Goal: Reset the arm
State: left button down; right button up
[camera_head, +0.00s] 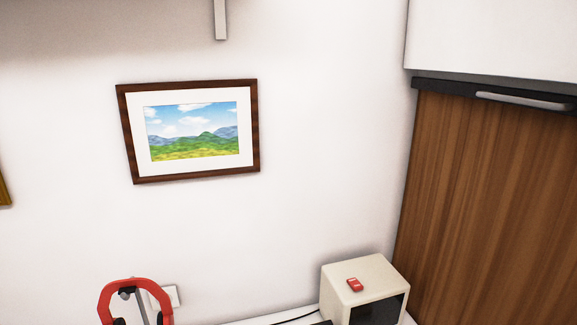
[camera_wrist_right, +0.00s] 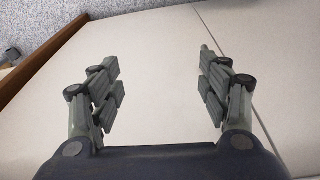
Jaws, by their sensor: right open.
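My right gripper (camera_wrist_right: 160,82) shows in the right wrist view. Its two grey fingers stand wide apart with nothing between them. Behind them is a pale flat surface with a thin seam. Neither gripper shows in the head view. A framed landscape print (camera_head: 190,132) with a dark brown frame hangs on the white wall, slightly tilted.
A cream box-shaped appliance (camera_head: 342,284) stands at the lower right, with a small red object (camera_head: 355,284) on top. A red curved object (camera_head: 134,283) is at the lower left near a wall socket (camera_head: 172,296). A wooden cabinet panel (camera_head: 490,200) fills the right side.

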jog(key=s+d+f+g+b, duration=0.1)
jog(key=s+d+f+b, duration=0.1)
jog(key=s+f, duration=1.6)
jog(key=shift+d+f+b, duration=0.4)
jog(key=shift+d+f, duration=0.2)
jog(key=shift+f, duration=1.25)
